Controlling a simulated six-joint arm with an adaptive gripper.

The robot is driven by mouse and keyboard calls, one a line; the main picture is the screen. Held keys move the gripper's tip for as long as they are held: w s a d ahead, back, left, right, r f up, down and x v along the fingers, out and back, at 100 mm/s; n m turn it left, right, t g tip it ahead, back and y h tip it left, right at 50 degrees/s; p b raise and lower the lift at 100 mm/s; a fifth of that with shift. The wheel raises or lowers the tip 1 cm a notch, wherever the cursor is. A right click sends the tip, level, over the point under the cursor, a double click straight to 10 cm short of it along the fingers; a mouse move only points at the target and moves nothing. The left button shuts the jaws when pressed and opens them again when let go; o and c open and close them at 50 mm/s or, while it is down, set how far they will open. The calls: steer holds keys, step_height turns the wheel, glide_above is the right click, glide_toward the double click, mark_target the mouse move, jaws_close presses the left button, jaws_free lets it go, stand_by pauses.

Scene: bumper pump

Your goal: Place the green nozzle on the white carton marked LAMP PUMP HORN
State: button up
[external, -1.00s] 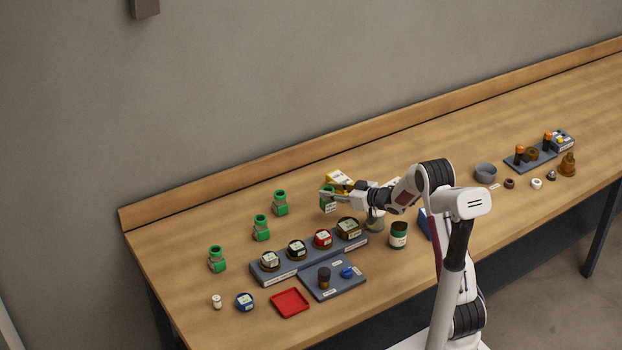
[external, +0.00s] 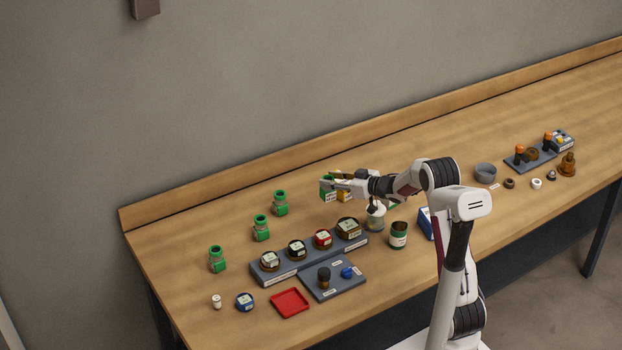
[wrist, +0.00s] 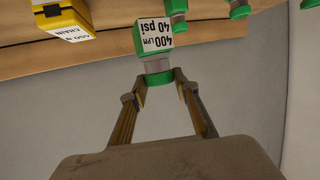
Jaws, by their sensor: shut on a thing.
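My gripper (external: 334,187) is shut on a green nozzle (external: 327,194), held in the air above the back of the bench. The yellow carton (external: 343,197) is partly hidden by my gripper in the external view. I cannot make out the white carton marked LAMP PUMP HORN in either view.
Several other green nozzles (external: 261,228) stand at the left. A grey rack (external: 287,272) with several jars, a grey board (external: 345,290) and a red tray (external: 290,302) lie in front. A dark jar (external: 398,236) and a blue box (external: 426,223) are near my arm.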

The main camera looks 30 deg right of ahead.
steer(key=shift+d+r, duration=0.1)
steer(key=shift+d, duration=0.45)
steer(key=s+d+r+m+h, duration=0.1)
steer(key=d+r, duration=0.1)
steer(key=d, duration=0.6)
steer(key=s+d+r+m+h, duration=0.1)
steer(key=d+r+h, duration=0.1)
steer(key=d, duration=0.6)
steer(key=s+d+r+m+t+h, duration=0.1)
steer(key=s+d+r+h, duration=0.1)
steer(key=d, duration=0.6)
steer(key=shift+d+r+m, duration=0.2)
steer(key=shift+r+m, duration=0.2)
steer(key=shift+r, duration=0.45)
steer(key=shift+s, duration=0.1)
step_height(320, 180, down, 6)
steer(key=shift+f, duration=0.15)
steer(key=shift+f, duration=1.85)
